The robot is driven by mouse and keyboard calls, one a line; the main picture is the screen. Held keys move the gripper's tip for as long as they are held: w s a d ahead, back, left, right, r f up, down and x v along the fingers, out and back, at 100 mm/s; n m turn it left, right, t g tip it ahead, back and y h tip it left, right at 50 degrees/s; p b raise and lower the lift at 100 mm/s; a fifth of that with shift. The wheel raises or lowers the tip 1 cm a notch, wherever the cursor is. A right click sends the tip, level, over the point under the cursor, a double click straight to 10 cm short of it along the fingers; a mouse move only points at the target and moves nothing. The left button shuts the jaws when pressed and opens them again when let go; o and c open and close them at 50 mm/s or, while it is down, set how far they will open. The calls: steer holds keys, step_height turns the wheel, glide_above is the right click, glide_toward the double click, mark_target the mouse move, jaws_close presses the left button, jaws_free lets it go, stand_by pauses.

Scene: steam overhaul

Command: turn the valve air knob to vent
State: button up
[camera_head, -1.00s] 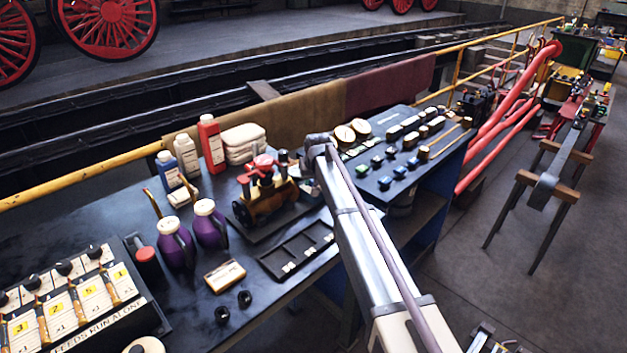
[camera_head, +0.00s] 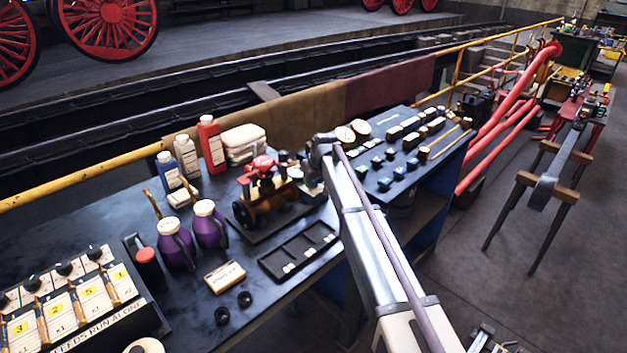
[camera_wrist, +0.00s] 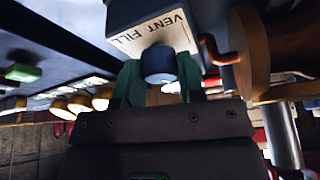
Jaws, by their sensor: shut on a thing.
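The valve air knob (camera_wrist: 157,62) is a dark blue round knob in the wrist view. It stands out from a dark block with a cream label (camera_wrist: 140,38) reading VENT and FILL. My gripper (camera_wrist: 158,76) has its green fingers on either side of the knob and is shut on it. I cannot tell which word the knob points to.
In the wrist view an orange-handled lever (camera_wrist: 222,57) and a brass disc (camera_wrist: 250,50) stand close right of the block. On the bench are purple oil cans (camera_head: 175,245), bottles (camera_head: 211,145) and a compartment tray (camera_head: 298,250). Gauges (camera_head: 346,135) and blocks lie on the right-hand board.

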steer(key=n+g+y, duration=0.1)
steer(key=n, duration=0.3)
steer(key=shift+w, duration=0.1)
steer(key=shift+n+g+y, duration=0.4)
steer(key=shift+n+g, duration=0.4)
steer(key=shift+n, duration=1.4)
steer(key=o, duration=0.9)
steer(key=p+v, duration=1)
steer(key=shift+d+r, duration=0.25)
steer(key=shift+r, duration=0.1)
